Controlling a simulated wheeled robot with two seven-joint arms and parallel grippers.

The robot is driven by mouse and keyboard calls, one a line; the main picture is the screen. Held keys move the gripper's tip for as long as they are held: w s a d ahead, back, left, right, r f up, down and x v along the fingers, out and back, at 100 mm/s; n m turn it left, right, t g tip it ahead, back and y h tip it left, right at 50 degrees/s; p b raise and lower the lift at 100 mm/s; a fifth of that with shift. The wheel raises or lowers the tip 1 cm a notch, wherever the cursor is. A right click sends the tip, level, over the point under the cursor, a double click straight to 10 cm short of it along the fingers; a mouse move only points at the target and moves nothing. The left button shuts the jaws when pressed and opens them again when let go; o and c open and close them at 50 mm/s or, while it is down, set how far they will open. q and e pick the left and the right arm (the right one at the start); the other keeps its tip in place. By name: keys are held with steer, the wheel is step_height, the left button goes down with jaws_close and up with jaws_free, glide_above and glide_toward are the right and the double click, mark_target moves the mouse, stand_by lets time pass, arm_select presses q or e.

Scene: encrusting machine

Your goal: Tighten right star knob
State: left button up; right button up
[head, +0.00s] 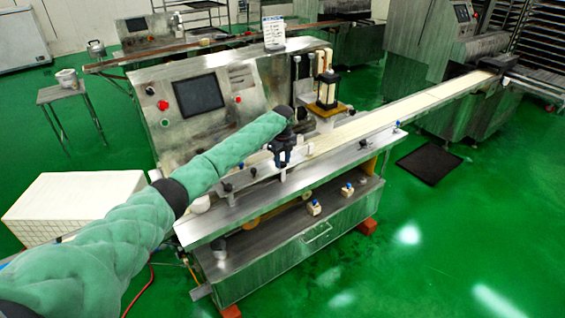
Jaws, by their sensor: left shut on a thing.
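The encrusting machine (240,215) stands in the middle of the head view, with a pale conveyor belt (400,107) running to the upper right. My left arm, in a green sleeve, reaches in from the left over the machine's front side. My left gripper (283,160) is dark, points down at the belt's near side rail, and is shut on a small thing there. That thing, apparently a star knob, is mostly hidden by the fingers. Black knobs (228,190) show along the rail to the left, and another knob (363,143) to the right. My right gripper is not in view.
A control panel with a dark screen (198,95) and a red button (163,105) stands behind my arm. A pressing unit (327,92) rises over the belt. A lower shelf (270,238) carries small parts. Green floor is clear at the right, apart from a dark mat (429,163).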

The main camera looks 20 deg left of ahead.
mark_target(282, 162)
arm_select(q)
steer(key=shift+a+m+b, duration=0.1)
steer(key=shift+m+b, duration=0.2)
steer(key=shift+m, duration=0.7)
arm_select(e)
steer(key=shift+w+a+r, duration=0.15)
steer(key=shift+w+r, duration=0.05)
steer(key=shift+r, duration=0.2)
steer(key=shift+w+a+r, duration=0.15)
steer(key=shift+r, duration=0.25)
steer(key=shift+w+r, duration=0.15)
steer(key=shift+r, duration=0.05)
arm_select(q)
steer(key=shift+r, duration=0.1)
steer(key=o, duration=1)
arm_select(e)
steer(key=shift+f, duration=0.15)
arm_select(q)
steer(key=shift+r, duration=0.25)
step_height(282, 162, up, 6)
steer(key=b, duration=0.2)
steer(key=shift+f+b, duration=0.25)
steer(key=shift+b, duration=0.05)
steer(key=shift+r, duration=0.8)
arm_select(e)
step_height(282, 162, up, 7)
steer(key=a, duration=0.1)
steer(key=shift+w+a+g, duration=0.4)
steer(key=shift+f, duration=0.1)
